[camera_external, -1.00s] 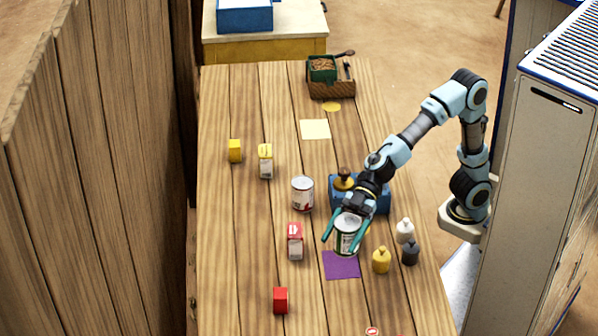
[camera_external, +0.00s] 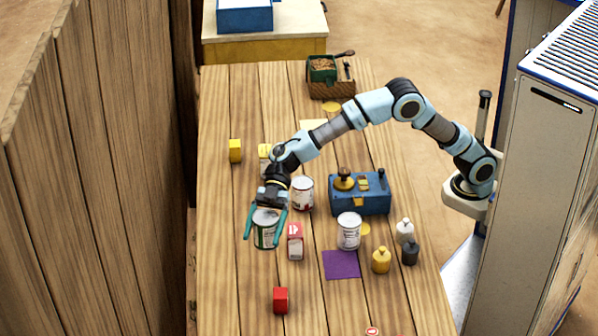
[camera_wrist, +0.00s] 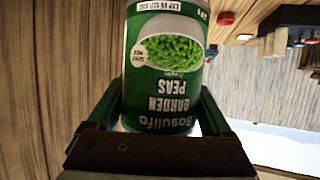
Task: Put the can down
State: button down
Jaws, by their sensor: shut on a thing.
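My gripper (camera_external: 265,228) is shut on a green can of garden peas (camera_external: 266,236) at the left part of the table. In the wrist view the pea can (camera_wrist: 165,70) sits between my two fingers, its label upside down in the picture. In the external view the can looks upright, left of the red and white carton. I cannot tell whether its base touches the table.
A red and white carton (camera_external: 295,242) stands close right of the pea can. Another can (camera_external: 302,194) and a white can (camera_external: 349,232) stand further right. A blue balance box (camera_external: 372,200), a purple square (camera_external: 341,265) and a red block (camera_external: 280,300) are near.

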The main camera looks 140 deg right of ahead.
jog(key=shift+n+g+y, duration=0.3)
jog(key=shift+n+y, duration=0.5)
jog(key=d+f, duration=0.1)
jog(key=f, duration=0.3)
jog(key=d+f+p, duration=0.1)
jog(key=d+f, duration=0.1)
jog(key=f, duration=0.3)
jog(key=d+f+p, duration=0.1)
jog(key=f, duration=0.4)
jog(key=shift+d+f, duration=0.2)
jog(key=shift+f+p, duration=0.1)
jog(key=shift+p, duration=0.2)
grip_release()
jog(key=shift+f, duration=0.1)
jog(key=b+v, duration=0.1)
jog(key=v, duration=1.1)
